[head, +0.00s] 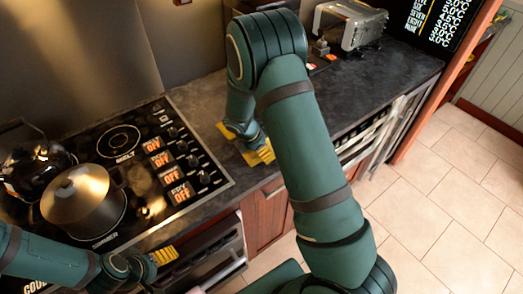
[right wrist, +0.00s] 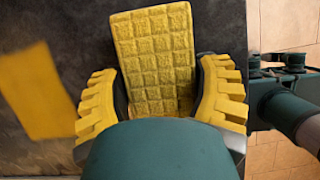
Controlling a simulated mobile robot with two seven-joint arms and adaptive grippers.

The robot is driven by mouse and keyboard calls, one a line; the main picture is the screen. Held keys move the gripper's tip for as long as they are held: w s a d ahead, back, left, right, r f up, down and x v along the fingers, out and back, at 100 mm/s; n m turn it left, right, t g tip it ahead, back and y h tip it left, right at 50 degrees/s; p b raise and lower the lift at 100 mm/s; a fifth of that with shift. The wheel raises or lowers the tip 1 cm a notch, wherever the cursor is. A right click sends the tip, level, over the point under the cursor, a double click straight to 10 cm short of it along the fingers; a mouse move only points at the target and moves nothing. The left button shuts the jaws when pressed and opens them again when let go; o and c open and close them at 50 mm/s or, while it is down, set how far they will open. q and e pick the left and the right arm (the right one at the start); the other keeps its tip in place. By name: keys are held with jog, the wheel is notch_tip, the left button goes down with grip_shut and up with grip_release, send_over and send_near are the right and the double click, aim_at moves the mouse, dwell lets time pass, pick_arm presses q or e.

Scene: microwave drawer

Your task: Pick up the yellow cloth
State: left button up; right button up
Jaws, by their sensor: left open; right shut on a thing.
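The yellow cloth (right wrist: 155,55), a rectangular piece with a waffle pattern, is between the yellow fingers of my right gripper (right wrist: 163,95) in the right wrist view. The fingers are shut on its two sides, and its far end sticks out beyond them. In the head view my right gripper (head: 246,143) is low over the dark counter right of the stove, partly hidden by my arm. I cannot tell cloth from fingers there. My left gripper (head: 163,256) is open and empty in front of the stove's front edge.
A flat, blurred yellow patch (right wrist: 38,90) shows left of the gripper; I cannot tell what it is. The stove (head: 150,150) bears a pot (head: 82,200) and a dark kettle (head: 35,165). A metal appliance (head: 350,25) stands on the counter (head: 385,68) at the back.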

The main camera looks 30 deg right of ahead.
jog(key=shift+r, duration=0.1)
notch_tip(320, 180, up, 10)
jog(key=shift+f+p, duration=0.1)
jog(key=shift+p, duration=0.3)
dwell(0.5)
